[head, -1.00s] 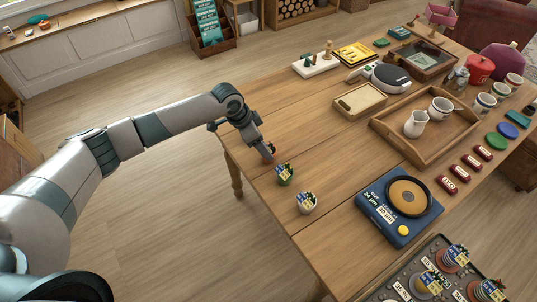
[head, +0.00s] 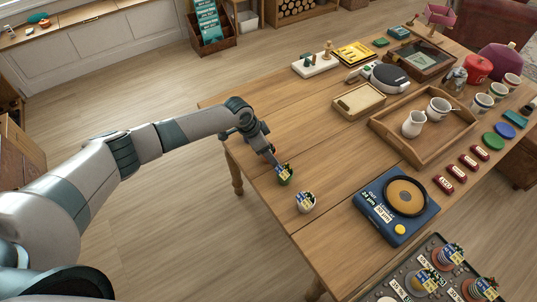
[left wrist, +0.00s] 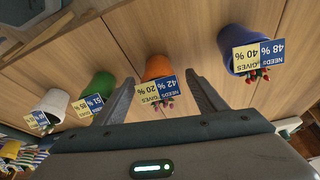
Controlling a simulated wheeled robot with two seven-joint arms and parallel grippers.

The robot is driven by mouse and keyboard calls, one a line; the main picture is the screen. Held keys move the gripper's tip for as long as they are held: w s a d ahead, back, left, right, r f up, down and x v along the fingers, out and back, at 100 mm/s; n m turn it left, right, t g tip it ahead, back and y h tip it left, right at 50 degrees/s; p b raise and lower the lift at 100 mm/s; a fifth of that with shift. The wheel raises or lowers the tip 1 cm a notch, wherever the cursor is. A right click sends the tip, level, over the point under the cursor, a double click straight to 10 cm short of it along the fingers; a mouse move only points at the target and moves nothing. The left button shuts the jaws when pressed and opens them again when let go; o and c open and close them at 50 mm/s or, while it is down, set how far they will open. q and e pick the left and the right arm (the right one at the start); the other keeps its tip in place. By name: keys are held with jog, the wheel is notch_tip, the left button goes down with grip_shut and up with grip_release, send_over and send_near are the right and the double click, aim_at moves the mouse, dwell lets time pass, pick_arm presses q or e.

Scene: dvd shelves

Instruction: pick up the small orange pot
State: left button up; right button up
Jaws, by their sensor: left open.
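My right gripper is not in view.
A green pot (left wrist: 99,85) and a white pot (left wrist: 54,103) stand to one side of the orange pot, a purple pot (left wrist: 238,42) to the other. A blue scale (head: 372,208) and a wooden tray (head: 382,126) stand farther right on the table (head: 330,158).

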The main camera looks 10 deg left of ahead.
pick_arm(q)
jog(key=c, duration=1.3)
jog(key=shift+o, duration=0.2)
jog(key=shift+r, duration=0.15)
jog(key=shift+r+b, duration=0.35)
jog(key=shift+r, duration=0.15)
notch_tip(320, 180, up, 2)
jog(key=shift+w+r+b, duration=0.1)
jog(key=shift+r+b, duration=0.15)
jog(key=shift+b, duration=0.3)
jog(key=s+d+r+b, duration=0.3)
jog(key=s+d+r, duration=0.3)
jog(key=d, duration=0.4)
jog(key=shift+r, duration=0.65)
jog(key=shift+d, duration=0.1)
